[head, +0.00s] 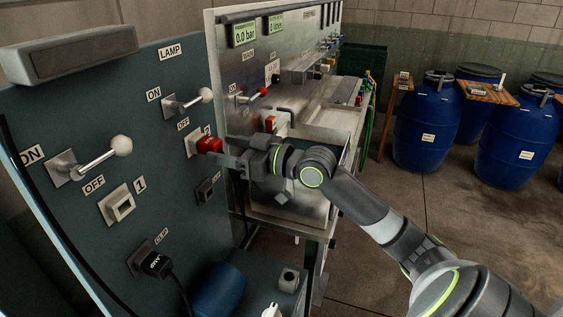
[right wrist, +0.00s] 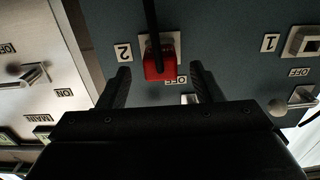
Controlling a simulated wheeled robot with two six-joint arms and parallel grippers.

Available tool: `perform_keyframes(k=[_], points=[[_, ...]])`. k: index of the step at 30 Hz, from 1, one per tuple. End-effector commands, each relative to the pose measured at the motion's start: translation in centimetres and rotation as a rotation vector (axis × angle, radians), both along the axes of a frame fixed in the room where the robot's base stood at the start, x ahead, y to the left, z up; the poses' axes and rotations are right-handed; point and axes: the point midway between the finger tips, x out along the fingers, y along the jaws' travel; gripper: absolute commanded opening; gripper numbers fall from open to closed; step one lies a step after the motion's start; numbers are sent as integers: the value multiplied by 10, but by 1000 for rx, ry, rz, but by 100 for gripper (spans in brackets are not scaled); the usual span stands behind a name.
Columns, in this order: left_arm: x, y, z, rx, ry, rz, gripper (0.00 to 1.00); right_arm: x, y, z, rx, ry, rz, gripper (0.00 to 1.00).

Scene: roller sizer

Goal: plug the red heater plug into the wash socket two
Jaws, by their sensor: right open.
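The red plug (head: 208,145) sits at the white plate of socket two (head: 191,142) on the blue-grey panel. In the right wrist view the red plug (right wrist: 160,64) covers the middle of the socket two plate (right wrist: 143,46), and a black cord runs from it. How deep the plug sits cannot be told. My right gripper (head: 221,148) is open, its fingers on either side of the plug. The right wrist view shows the gripper (right wrist: 160,72) with gaps between both fingers and the plug. My left gripper is not in view.
Socket one (head: 120,206) is empty. A black lamp plug (head: 155,262) sits in the clip below. Two switch levers (head: 190,102) (head: 95,158) stick out of the panel. A steel machine (head: 285,75) stands behind; blue barrels (head: 426,125) stand at the right.

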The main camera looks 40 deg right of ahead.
Motion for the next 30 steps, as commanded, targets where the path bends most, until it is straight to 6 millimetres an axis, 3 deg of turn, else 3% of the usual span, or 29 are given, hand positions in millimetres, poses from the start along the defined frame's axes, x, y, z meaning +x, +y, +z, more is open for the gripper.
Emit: perform_keyframes(k=[14, 21, 30], points=[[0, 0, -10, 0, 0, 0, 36, -48, -27, -1, -7, 4, 3, 59], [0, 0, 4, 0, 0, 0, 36, -72, -41, 1, -6, 7, 3, 59], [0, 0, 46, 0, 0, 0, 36, -97, -56, 5, 0, 7, 1, 59]])
